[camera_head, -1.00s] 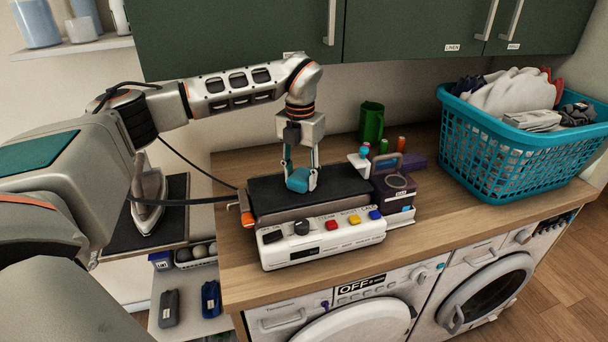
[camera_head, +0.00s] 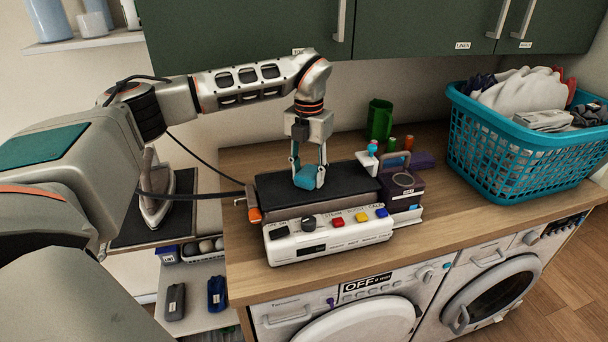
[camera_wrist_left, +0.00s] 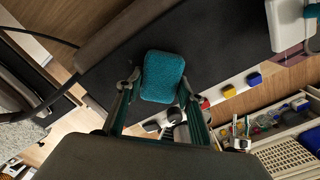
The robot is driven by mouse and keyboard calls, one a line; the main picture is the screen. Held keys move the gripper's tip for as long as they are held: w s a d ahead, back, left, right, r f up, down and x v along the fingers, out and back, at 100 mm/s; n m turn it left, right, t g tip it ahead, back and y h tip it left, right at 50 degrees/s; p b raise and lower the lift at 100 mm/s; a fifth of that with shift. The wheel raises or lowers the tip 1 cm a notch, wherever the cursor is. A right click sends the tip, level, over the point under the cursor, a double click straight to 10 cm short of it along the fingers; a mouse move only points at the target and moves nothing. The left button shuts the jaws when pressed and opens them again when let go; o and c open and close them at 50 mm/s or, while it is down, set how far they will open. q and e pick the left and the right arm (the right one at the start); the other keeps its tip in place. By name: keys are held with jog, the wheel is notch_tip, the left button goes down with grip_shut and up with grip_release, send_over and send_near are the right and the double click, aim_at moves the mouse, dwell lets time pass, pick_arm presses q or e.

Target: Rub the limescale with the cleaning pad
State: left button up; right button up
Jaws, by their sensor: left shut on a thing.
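My left gripper (camera_head: 308,170) points down and is shut on a teal cleaning pad (camera_head: 311,178). The pad is at or just above the black top (camera_head: 345,182) of a white appliance with a control panel; I cannot tell if it touches. In the left wrist view the pad (camera_wrist_left: 162,77) sits between the fingertips (camera_wrist_left: 160,88) over the black surface (camera_wrist_left: 115,75). No limescale can be made out; the pad and gripper cover part of the surface. My right gripper is not in view.
The control panel (camera_head: 325,241) has coloured buttons. A blue laundry basket (camera_head: 520,150) fills the counter's right side. An iron (camera_head: 154,195) stands at left. Bare counter (camera_head: 440,220) lies front right.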

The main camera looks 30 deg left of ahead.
pick_arm(q)
jog(key=shift+w+d, duration=0.15)
jog(key=shift+w, duration=0.45)
jog(key=shift+s+a, duration=0.15)
jog(key=shift+s, duration=0.4)
jog(key=shift+s+a, duration=0.15)
jog(key=shift+s, duration=0.35)
jog(key=shift+s+a, duration=0.25)
jog(key=shift+s, duration=0.35)
jog(key=shift+w+r, duration=0.1)
jog(key=shift+r, duration=1.45)
jog(key=shift+d, duration=0.1)
